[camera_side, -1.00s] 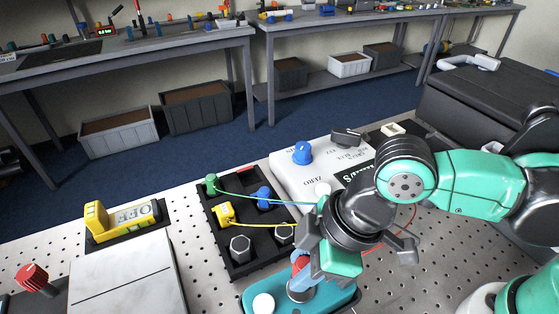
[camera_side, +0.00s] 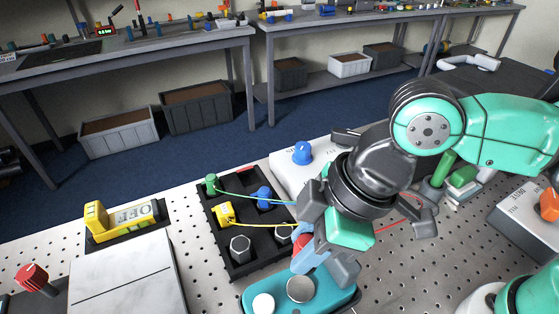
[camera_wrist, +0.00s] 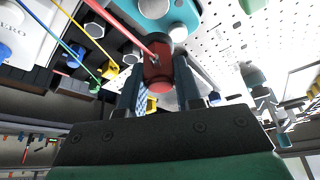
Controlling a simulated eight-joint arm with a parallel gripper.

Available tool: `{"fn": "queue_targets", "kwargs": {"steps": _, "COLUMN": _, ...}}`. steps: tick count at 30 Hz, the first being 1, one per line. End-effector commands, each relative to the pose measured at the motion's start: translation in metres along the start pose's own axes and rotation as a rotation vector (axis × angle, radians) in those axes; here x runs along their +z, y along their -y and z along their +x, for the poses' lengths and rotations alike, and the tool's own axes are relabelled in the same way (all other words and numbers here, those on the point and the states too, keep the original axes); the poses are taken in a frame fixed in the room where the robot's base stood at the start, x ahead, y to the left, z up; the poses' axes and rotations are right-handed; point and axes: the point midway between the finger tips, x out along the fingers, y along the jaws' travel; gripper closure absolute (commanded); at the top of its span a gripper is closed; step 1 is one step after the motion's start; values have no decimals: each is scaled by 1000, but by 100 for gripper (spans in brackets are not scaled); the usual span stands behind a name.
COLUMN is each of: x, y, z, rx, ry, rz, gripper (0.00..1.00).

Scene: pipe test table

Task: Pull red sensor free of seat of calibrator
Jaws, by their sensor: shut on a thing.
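My gripper (camera_side: 312,258) is shut on the red sensor (camera_wrist: 158,72), which sits between the two fingers in the wrist view. In the side view only a small part of the red sensor (camera_side: 303,241) shows behind the fingers. The teal calibrator (camera_side: 335,297) lies below, near the front edge of the picture. Its round grey seat (camera_side: 300,288) shows bare on top, and the sensor looks clear above it.
A black tray (camera_side: 248,254) holds green, blue and yellow connectors and hex pieces. Thin coloured wires run towards my gripper. A white box with a blue knob (camera_side: 302,152) stands behind. A yellow OFF block (camera_side: 120,221) is left. Perforated table is bare right of the calibrator.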

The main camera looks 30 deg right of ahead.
Motion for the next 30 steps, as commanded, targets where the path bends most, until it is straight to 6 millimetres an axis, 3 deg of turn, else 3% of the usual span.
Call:
{"fn": "queue_targets", "kwargs": {"steps": 15, "x": -12, "y": 0, "z": -30, "rx": 0, "ry": 0, "rz": 0, "gripper": 100}}
{"fn": "queue_targets", "kwargs": {"steps": 30, "x": -13, "y": 0, "z": -32, "rx": 0, "ry": 0, "rz": 0, "gripper": 100}}
